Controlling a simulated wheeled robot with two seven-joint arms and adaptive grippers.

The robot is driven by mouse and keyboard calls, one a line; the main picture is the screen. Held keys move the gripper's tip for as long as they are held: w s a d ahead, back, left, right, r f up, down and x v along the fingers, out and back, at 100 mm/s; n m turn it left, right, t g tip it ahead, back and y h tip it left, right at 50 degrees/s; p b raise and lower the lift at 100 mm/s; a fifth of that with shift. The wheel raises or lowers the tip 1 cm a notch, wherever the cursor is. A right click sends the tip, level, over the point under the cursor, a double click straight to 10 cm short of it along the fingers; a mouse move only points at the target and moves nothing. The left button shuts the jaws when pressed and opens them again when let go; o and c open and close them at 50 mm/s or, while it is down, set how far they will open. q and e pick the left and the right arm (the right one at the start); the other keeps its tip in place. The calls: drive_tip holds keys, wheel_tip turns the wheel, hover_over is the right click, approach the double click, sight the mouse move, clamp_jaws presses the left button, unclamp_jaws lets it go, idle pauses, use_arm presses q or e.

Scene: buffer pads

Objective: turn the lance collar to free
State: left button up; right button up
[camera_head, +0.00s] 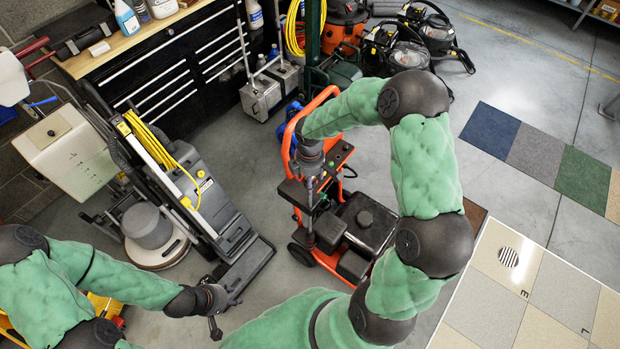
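An orange-framed wheeled machine (333,262) with dark parts stands on the floor at the middle. A thin dark upright rod (310,212), which looks like the lance, rises along its left side. My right gripper (311,176) points down at the rod's upper end, below my dark wrist. It is small and dark there, so I cannot tell whether its fingers are closed on anything. The collar cannot be made out; it may be hidden by the gripper.
A grey upright floor machine (218,205) with a yellow cord stands left of the orange machine. A black tool cabinet (185,72) with a wooden top is behind. Carpet samples (535,153) and pale tiles (485,308) lie at the right. Grey floor is free between machines and samples.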

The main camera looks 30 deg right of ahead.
wheel_tip(320, 180, up, 12)
idle(0.6)
idle(0.5)
